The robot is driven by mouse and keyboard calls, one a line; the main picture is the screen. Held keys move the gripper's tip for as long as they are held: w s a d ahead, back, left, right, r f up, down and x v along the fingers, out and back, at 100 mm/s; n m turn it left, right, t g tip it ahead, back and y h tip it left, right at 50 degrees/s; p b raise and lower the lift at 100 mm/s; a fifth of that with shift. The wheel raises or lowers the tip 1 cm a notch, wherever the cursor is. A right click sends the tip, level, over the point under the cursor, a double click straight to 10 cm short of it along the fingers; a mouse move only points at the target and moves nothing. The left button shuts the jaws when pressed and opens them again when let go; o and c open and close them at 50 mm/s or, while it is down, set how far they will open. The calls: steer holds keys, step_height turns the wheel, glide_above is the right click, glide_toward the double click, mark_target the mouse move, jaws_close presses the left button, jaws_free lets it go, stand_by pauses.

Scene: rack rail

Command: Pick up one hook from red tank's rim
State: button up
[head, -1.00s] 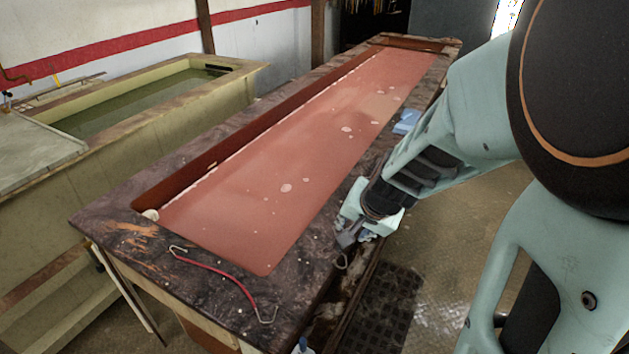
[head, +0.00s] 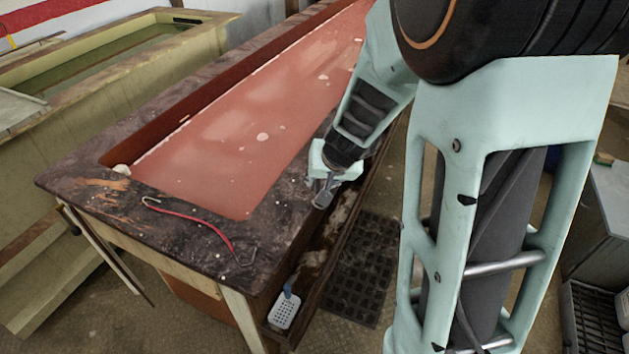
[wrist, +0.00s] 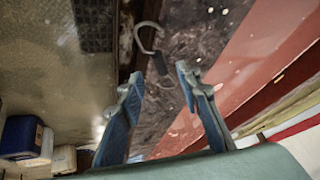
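The red tank (head: 225,150) is long and filled with red liquid, with a dark, stained, flat rim (head: 120,215). A hook with a red middle and bare metal bent ends (head: 205,222) lies on the near end of the rim. My gripper (head: 324,196) is low at the tank's right-hand rim. In the wrist view my gripper (wrist: 160,86) is open, with nothing between its fingertips. Another hook, with a grey metal curve (wrist: 148,38) and a dark shank, lies at the rim's edge just beyond the fingertips. I cannot make out this second hook in the head view.
A pale yellow tank (head: 125,65) with green liquid stands at the left. A dark mat (head: 362,268) lies on the floor. Blue containers (wrist: 22,137) show in the wrist view.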

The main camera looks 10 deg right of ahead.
mark_target(319, 185)
steer(key=b+x, duration=0.1)
steer(key=x, duration=0.2)
steer(key=shift+w+f, duration=0.15)
steer(key=shift+f, duration=0.2)
jaws_close()
steer(key=shift+r, duration=0.15)
